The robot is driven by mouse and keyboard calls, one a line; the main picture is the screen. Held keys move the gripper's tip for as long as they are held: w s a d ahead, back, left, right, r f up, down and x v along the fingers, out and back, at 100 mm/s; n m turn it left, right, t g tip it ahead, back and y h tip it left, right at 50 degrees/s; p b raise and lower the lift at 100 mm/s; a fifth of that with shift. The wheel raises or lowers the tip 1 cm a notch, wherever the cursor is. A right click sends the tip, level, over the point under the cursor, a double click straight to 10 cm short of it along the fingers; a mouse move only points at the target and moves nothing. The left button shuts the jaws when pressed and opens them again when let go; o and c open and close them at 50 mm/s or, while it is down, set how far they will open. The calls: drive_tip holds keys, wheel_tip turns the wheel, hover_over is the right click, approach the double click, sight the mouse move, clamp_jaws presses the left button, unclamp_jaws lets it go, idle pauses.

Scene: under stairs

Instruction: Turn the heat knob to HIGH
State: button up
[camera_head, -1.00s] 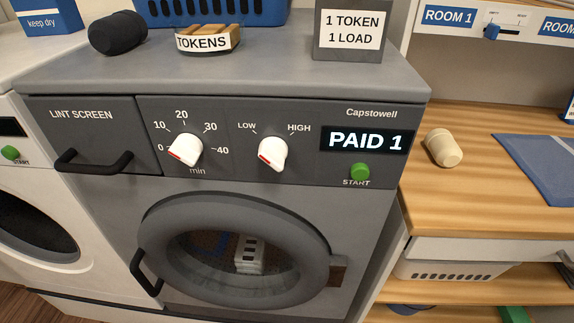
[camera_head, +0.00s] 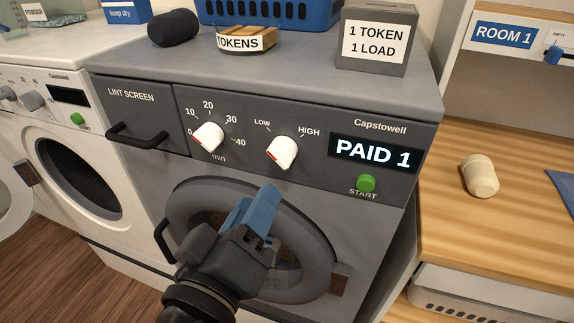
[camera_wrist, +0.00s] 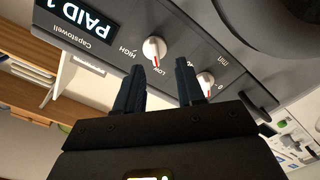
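The heat knob (camera_head: 281,152) is white with a red mark, set on the dryer's grey panel between the LOW and HIGH labels. In the wrist view the two dark fingers (camera_wrist: 159,78) are spread with an empty gap, and the heat knob (camera_wrist: 154,49) shows beyond that gap. Nothing is held.
The white timer knob (camera_head: 208,137) is left of the heat knob. The green START button (camera_head: 366,183) and PAID 1 display (camera_head: 375,152) are to the right. The lint screen handle (camera_head: 137,136) and door handle (camera_head: 163,241) stick out. A token box (camera_head: 376,38) stands on top.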

sight(276, 160)
drive_tip(key=x, duration=0.2)
drive_tip(key=r+p+x, duration=0.1)
drive_tip(key=x, duration=0.4)
drive_tip(key=shift+w+r, duration=0.15)
drive_tip(key=shift+w, duration=0.1)
clamp_jaws()
idle(0.3)
